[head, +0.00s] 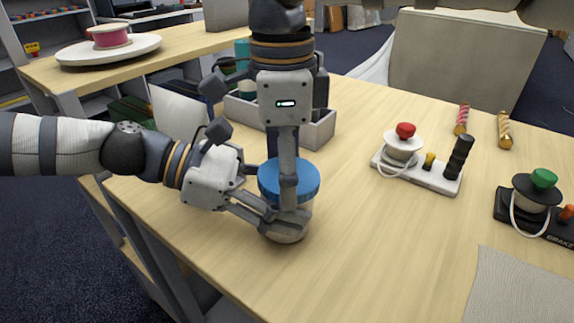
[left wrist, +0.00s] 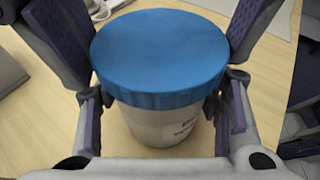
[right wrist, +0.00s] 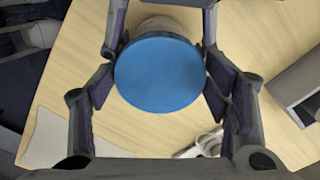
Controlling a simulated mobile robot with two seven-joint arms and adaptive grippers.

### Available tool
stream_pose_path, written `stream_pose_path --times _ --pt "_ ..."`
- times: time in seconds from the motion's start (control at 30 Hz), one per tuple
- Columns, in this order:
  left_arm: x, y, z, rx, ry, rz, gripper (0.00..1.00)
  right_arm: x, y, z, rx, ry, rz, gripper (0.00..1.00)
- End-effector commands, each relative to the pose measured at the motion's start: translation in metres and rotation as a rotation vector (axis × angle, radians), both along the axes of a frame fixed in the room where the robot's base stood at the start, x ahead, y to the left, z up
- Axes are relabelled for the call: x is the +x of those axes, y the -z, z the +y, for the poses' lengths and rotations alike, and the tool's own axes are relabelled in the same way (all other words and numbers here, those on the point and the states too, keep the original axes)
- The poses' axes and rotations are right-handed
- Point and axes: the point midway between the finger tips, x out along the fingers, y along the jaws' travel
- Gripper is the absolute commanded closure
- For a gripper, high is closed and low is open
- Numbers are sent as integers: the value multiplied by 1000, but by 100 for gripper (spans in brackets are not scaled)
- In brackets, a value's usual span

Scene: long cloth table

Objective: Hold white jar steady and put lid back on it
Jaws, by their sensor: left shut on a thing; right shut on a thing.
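The white jar (head: 284,236) stands upright near the front-left of the wooden table; it also shows in the left wrist view (left wrist: 165,128). The blue lid (head: 308,180) is over the jar's mouth, and in the left wrist view (left wrist: 160,52) its rim meets the jar's wall. I cannot tell whether it is fully seated. My left gripper (head: 275,213) is shut on the jar from the left, low on its side. My right gripper (head: 286,187) reaches down from above and is shut on the lid, its fingers on either side in the right wrist view (right wrist: 162,88).
A grey open box (head: 322,131) stands behind the jar. To the right are a white stand with a red knob (head: 405,131), a black stand with a green knob (head: 543,179), and two twisted handles (head: 462,119). A grey cloth (head: 520,290) lies front right. Bare table lies between.

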Motion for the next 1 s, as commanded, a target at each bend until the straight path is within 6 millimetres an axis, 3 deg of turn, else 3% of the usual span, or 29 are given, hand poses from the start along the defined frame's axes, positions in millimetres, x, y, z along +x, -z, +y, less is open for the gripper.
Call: stream_pose_path --times 0.13,0.37,0.4,0.5,0.83,1.0 --pt "2 -1 1 -1 -8 2 100 0 0 -1 -3 123 2 55" --pt "3 0 2 0 -11 2 100 0 0 -1 -4 130 1 55" --pt "3 0 2 0 -11 3 100 0 0 -1 -4 129 0 28" --pt "3 0 2 1 -11 2 100 0 0 -1 -4 128 0 10" --pt "1 0 1 1 -5 1 100 0 -3 -1 -2 128 -2 10" --pt "1 0 1 1 -4 1 100 0 -27 -1 0 127 -3 10"
